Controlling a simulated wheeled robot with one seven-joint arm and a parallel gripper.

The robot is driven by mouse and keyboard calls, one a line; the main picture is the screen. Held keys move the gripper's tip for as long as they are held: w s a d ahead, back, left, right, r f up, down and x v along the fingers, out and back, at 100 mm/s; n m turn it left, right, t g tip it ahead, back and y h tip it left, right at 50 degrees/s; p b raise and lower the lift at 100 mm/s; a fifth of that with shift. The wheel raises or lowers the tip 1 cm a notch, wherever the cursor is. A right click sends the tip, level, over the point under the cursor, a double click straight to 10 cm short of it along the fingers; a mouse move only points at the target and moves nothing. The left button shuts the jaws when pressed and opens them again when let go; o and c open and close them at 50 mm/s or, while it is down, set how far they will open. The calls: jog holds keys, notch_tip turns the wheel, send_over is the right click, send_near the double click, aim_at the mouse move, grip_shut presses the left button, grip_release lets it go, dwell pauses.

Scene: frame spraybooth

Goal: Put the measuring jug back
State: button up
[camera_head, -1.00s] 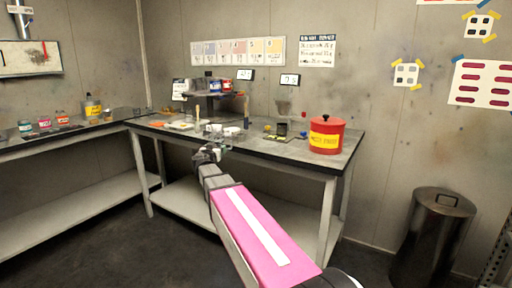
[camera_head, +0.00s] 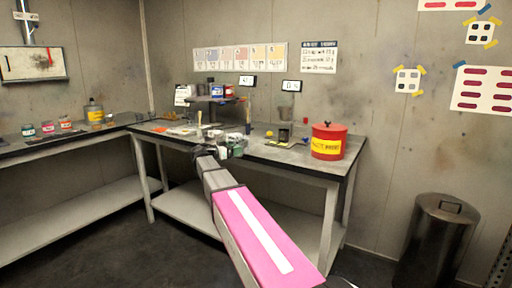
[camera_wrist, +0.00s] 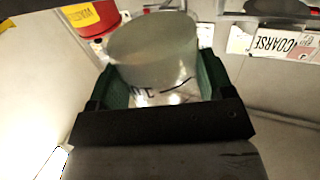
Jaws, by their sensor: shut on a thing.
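The measuring jug (camera_wrist: 155,48) is a clear, frosted cylinder with dark markings, seen in the wrist view between the green fingers of my gripper (camera_wrist: 158,85). The fingers are shut on its sides. In the head view my gripper (camera_head: 232,148) is over the front part of the metal workbench (camera_head: 310,160). The jug is too small and too covered by the gripper to make out clearly there. Whether it touches the bench cannot be told.
A red lidded can (camera_head: 328,141) with a yellow label stands at the bench's right end. A dark cup (camera_head: 284,134) stands left of it. A small raised shelf (camera_head: 215,99) holds tins behind my gripper. A metal bin (camera_head: 436,240) stands on the floor at right.

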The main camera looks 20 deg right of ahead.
jog(key=x, duration=1.3)
jog(key=shift+a+f, duration=0.1)
jog(key=o, duration=1)
jog(key=shift+f, duration=0.1)
jog(key=shift+o, duration=0.2)
jog(key=shift+a, duration=0.15)
jog(key=v, duration=1.1)
jog(key=shift+s+a, duration=0.15)
jog(key=shift+a, duration=0.15)
